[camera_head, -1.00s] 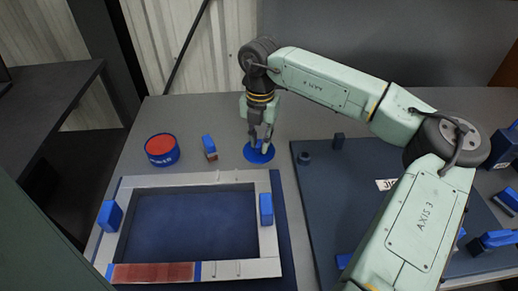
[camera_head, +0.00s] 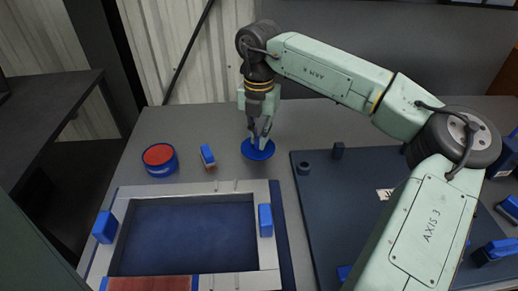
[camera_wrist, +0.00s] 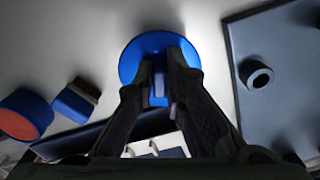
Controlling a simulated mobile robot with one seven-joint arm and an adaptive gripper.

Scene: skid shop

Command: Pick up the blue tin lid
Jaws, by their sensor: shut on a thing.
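The blue tin lid (camera_head: 257,150) is a round blue disc on the grey table, behind the frame and left of the dark board. My gripper (camera_head: 261,138) points down at it, with its fingers over the lid's middle. In the wrist view the lid (camera_wrist: 144,52) shows beyond the fingertips, and a raised blue piece sits between them. My gripper (camera_wrist: 162,84) is closed on that piece of the lid. Whether the lid is clear of the table I cannot tell for sure.
A blue tin with a red top (camera_head: 160,160) and a small blue block-like item (camera_head: 208,156) stand to the left. A grey frame with a blue inside (camera_head: 185,235) lies in front. A dark board (camera_head: 350,210) with a small ring (camera_head: 304,168) lies right.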

